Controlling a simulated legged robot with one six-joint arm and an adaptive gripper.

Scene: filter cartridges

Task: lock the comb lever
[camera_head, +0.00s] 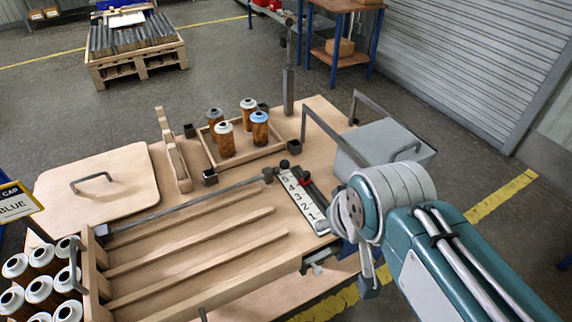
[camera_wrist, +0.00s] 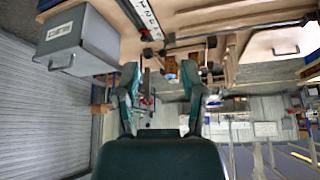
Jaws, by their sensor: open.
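A long grey bar (camera_head: 190,207) lies across the top of the slotted wooden tray in the head view. Dark knobs (camera_head: 284,164) sit near its right end, at the head of a white strip (camera_head: 300,198) numbered 1 to 5. A dark lever piece with a red part (camera_head: 305,181) lies beside the strip. I cannot tell for sure which piece is the comb lever. My gripper (camera_head: 366,268) hangs at the right of the bench, apart from these parts. In the wrist view my gripper (camera_wrist: 164,105) is open, with nothing between its fingers.
A grey lidded box (camera_head: 385,143) stands behind my wrist. Several cartridges (camera_head: 227,139) stand in a small wooden tray at the back. White-topped cartridges (camera_head: 40,289) crowd the left front. A wooden lid (camera_head: 96,190) with a handle lies at left. Upright posts (camera_head: 288,90) rise behind.

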